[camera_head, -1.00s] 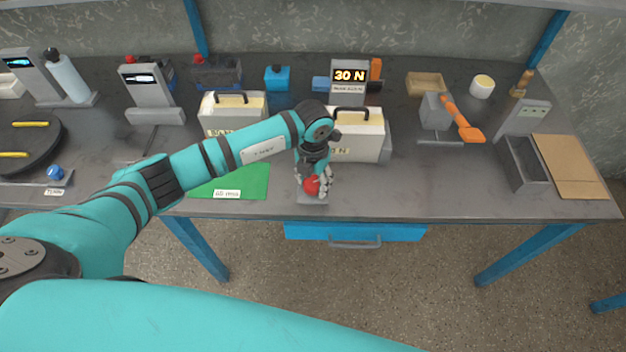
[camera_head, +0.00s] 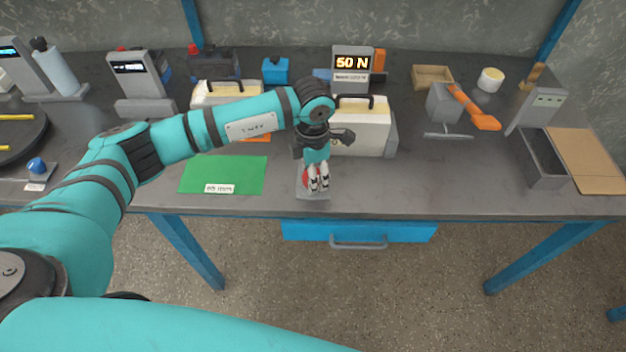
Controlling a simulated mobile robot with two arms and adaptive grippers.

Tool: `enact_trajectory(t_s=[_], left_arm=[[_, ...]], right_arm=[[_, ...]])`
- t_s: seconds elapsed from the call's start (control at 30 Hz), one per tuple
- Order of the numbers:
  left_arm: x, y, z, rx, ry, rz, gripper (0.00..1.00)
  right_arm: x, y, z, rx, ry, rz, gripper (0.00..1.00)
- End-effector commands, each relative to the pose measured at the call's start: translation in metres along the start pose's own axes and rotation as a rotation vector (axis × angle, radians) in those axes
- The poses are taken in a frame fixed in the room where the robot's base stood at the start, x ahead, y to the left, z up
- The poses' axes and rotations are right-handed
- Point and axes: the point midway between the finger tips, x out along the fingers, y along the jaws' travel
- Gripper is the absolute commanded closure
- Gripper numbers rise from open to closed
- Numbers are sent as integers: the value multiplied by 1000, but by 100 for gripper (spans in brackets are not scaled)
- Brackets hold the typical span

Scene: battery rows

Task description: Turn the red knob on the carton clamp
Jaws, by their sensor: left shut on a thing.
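The red knob (camera_head: 306,181) is at the front edge of the bench, below the right-hand cream carton. My left gripper (camera_head: 316,188) is shut on the red knob and covers most of it. A grey base (camera_head: 313,195) shows under the knob. The cream carton (camera_head: 365,129) with a dark handle stands behind my left wrist, against a grey plate on its right side; the rest of the clamp is hidden by my arm. The display (camera_head: 351,63) behind the carton reads 50 N. My right gripper is not in view.
A second cream carton (camera_head: 228,92) is partly hidden behind my left arm. A green mat (camera_head: 222,174) lies left of the knob. A grey tool with an orange handle (camera_head: 472,107) and a grey bin (camera_head: 541,158) stand to the right. The bench front right of the knob is clear.

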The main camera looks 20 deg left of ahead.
Motion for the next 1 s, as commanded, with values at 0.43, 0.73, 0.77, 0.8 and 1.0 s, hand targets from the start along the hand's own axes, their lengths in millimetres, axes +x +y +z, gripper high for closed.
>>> enact_trajectory(t_s=[0.43,0.73,0.77,0.8,1.0], left_arm=[[0,1,1,207,-2,3,84],[-1,1,1,232,-3,2,84],[-1,1,1,232,-3,2,84],[-1,1,1,231,-3,2,84],[-1,1,1,230,-3,2,51]], right_arm=[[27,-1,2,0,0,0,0],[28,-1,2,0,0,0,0],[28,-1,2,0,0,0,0],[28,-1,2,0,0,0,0],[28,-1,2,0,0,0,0]])
